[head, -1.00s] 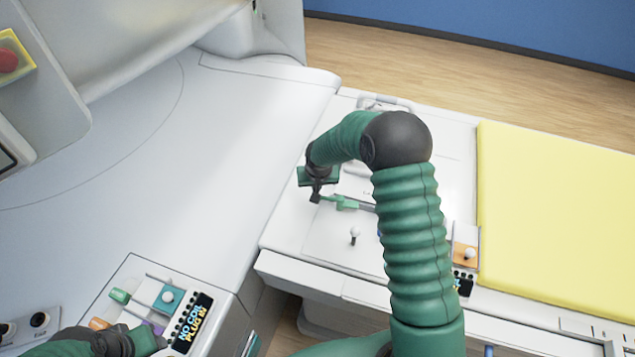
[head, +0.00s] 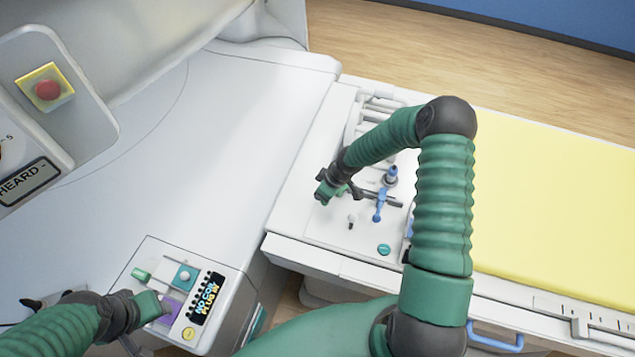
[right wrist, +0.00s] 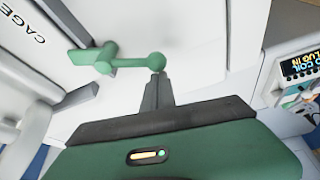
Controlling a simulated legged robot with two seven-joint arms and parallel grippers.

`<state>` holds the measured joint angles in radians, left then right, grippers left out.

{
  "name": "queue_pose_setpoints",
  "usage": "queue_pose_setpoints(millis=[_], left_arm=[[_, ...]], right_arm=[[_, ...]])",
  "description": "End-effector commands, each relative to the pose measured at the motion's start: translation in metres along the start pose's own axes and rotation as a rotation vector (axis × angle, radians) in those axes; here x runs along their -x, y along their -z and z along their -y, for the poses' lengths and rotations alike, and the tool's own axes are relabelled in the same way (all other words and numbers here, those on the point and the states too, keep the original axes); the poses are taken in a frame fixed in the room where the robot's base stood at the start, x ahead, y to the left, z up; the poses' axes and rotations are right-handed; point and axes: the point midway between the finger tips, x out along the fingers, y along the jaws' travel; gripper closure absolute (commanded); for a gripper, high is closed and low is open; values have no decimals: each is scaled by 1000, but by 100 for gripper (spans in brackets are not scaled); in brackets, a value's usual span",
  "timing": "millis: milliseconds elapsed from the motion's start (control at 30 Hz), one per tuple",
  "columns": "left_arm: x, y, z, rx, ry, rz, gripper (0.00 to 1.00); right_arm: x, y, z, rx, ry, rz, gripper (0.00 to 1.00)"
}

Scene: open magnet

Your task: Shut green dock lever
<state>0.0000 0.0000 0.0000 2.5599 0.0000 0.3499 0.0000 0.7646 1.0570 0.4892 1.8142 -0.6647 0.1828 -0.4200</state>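In the right wrist view the green lever (right wrist: 125,62) ends in a round knob and joins a green mount at the left. The fingers of my right gripper (right wrist: 157,78) are together as one narrow grey prong, with the tip at the knob. Touching or just in front of it, I cannot tell. In the head view my right gripper (head: 345,191) is low over the white dock panel (head: 318,222), and I cannot make out the green lever apart from it. My left gripper (head: 158,307) is over the console at lower left; its fingers are unclear.
A blue lever (head: 379,205) stands just right of my right gripper, and a white-knobbed pin (head: 351,219) is in front. The console display (head: 207,298) reads about a coil. A yellow pad (head: 550,210) covers the table at right. A red button (head: 48,90) is at upper left.

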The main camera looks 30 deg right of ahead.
Motion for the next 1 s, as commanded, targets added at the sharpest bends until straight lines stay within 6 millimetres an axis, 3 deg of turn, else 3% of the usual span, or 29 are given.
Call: queue_pose_setpoints(millis=[200,1000], left_arm=[[14,3,0,0,0,0,55],[19,4,0,0,0,0,55]], right_arm=[[6,-12,4,157,60,-1,100],[11,-31,7,154,56,2,100]])
